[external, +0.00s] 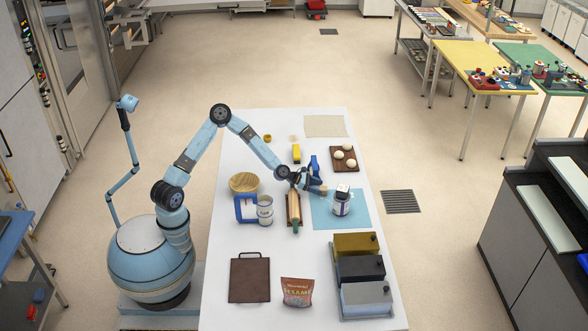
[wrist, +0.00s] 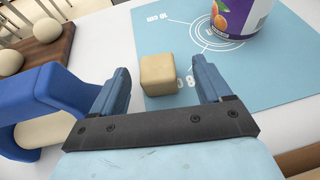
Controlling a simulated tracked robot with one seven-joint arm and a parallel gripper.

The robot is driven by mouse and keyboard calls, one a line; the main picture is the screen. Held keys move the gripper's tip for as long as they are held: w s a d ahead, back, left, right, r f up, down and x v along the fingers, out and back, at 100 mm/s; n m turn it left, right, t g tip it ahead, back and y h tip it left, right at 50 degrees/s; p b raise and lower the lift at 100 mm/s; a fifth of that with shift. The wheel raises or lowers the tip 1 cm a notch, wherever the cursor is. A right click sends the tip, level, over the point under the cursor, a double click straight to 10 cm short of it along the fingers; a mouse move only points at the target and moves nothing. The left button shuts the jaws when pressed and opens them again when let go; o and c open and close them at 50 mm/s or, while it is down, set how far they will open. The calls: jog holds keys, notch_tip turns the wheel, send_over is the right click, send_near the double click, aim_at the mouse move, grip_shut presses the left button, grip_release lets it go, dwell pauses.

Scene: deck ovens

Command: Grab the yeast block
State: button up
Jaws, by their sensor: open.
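The yeast block (wrist: 158,75) appears to be the small beige cube on the blue mat (wrist: 270,75). In the wrist view it lies ahead of my gripper (wrist: 161,67), between the lines of the two fingers, with a gap on each side. My gripper is open and empty. In the external view the beige block (external: 323,190) shows at the left part of the mat, right by my gripper (external: 314,187), which partly covers that area.
A labelled tub (external: 341,204) stands on the mat beyond the block. A blue-handled object (wrist: 45,95) is close left of my gripper. A board with dough balls (external: 343,168) lies behind. A rolling pin (external: 294,208) lies left of the mat.

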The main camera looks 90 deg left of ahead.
jog(key=shift+a+f+x, duration=0.1)
jog(key=shift+f+x, duration=0.05)
jog(key=shift+x, duration=1.35)
jog(key=shift+a+f+x, duration=0.1)
jog(key=shift+f+x, duration=0.05)
jog(key=shift+x, duration=1.3)
jog(key=shift+s, duration=0.1)
jog(key=c, duration=1.1)
